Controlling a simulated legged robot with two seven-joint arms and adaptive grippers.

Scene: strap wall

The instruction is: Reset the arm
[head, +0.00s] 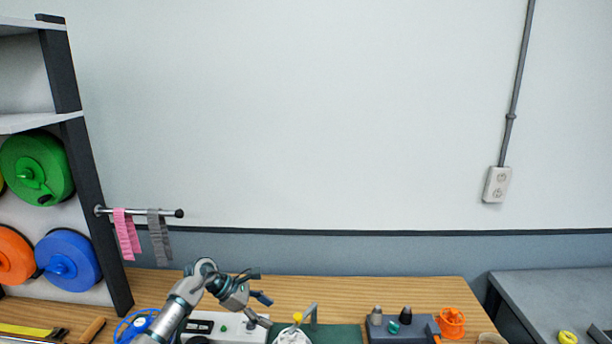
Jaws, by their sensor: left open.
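My left gripper (262,309) is low in the head view, left of the middle. Its arm comes in from the bottom left. The gripper is open and points right and down, with nothing between its fingers. It hangs in front of a white device with dark knobs (228,326) on the wooden table (370,290). My right gripper is not in view. A pink strap (126,232) and a grey strap (159,238) hang on a metal rod (140,211) at the left, well apart from the gripper.
A shelf rack (96,215) with green (52,160), blue (75,268) and orange (12,262) reels stands at the left. A dark box with knobs (398,328) and an orange part (451,322) are on the table at the right. A grey table (560,292) is farther right.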

